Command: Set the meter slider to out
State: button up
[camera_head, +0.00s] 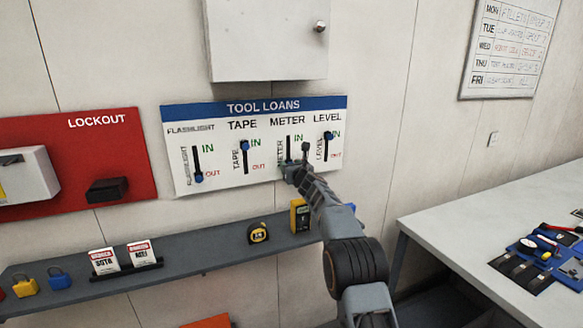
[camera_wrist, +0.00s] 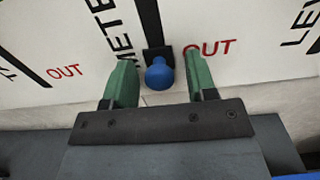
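The tool loans board (camera_head: 262,106) hangs on the wall with four slider columns: flashlight, tape, meter and level. The meter slider has a blue knob (camera_wrist: 159,74) on a dark block, at the lower end of its black track, beside the red OUT label (camera_wrist: 210,47). In the head view my gripper (camera_head: 294,168) covers the lower part of the meter column and hides this knob. In the wrist view my gripper (camera_wrist: 160,70) is open, its two green fingers standing on either side of the knob with a gap on each side.
The tape slider (camera_head: 245,144) and level slider (camera_head: 327,136) are up near IN; the flashlight slider (camera_head: 199,178) is down near OUT. A shelf (camera_head: 205,257) below holds a tape measure (camera_head: 257,233) and a yellow meter (camera_head: 299,216). A white cabinet (camera_head: 265,40) hangs above.

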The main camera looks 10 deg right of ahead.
jog(key=shift+s, duration=0.1)
jog(key=s+d+b, duration=0.2)
jog(key=s+b, duration=0.6)
jog(key=s, duration=0.5)
jog(key=shift+s+d, duration=0.2)
jog(key=shift+d, duration=0.15)
